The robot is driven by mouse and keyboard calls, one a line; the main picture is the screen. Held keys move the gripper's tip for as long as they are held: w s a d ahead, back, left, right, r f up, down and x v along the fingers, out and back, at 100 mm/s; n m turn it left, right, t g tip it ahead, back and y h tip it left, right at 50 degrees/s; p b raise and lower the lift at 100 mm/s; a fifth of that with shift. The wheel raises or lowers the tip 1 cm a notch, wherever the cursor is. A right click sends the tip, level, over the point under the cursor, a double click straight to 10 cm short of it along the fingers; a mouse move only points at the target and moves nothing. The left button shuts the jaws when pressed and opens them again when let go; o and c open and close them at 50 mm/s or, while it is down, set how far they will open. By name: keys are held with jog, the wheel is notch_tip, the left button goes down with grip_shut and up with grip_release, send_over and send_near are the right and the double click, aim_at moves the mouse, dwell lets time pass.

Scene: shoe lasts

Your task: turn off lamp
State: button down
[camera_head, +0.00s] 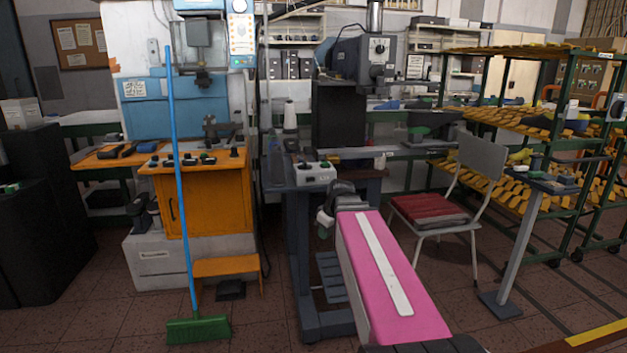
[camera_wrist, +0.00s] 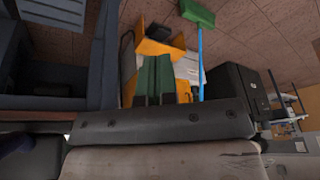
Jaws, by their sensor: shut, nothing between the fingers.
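I cannot pick out a lamp with certainty in either view. A grey control box (camera_head: 315,173) with several knobs or buttons sits on the dark machine bench in the middle of the head view. My gripper (camera_head: 324,231) hangs just below and in front of that box, at the end of my pink arm, partly hidden by the wrist. In the wrist view its green fingers (camera_wrist: 157,62) are together, with nothing seen between them. They point toward the orange cabinet (camera_wrist: 152,48) and look clear of it.
The orange cabinet (camera_head: 205,200) and a blue-handled broom (camera_head: 180,190) stand to the left. A chair with a red seat (camera_head: 428,210) and a grey pedestal stand (camera_head: 520,250) are to the right. Green racks (camera_head: 505,120) stand behind. Brown floor shows between the broom and the bench.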

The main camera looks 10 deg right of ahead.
aim_at(313, 178)
jog(key=w+d+r+n+t+y, duration=0.1)
jog(key=r+n, duration=0.4)
jog(key=r, duration=0.6)
jog(key=w+d+r+n+t+y, duration=0.1)
jog(key=r+n, duration=0.4)
jog(key=r, duration=0.7)
jog(key=shift+w+d+r+t+y, duration=0.2)
jog(key=shift+w+d+t+y, duration=0.1)
jog(key=shift+w+d, duration=0.45)
jog(key=x, duration=0.3)
jog(key=w+x, duration=0.1)
jog(key=x, duration=0.3)
jog(key=w+r+x, duration=0.1)
jog(key=x, duration=0.3)
jog(key=shift+f, duration=0.1)
jog(key=shift+w+a, duration=0.15)
jog(key=shift+w, duration=0.65)
jog(key=shift+a, duration=0.15)
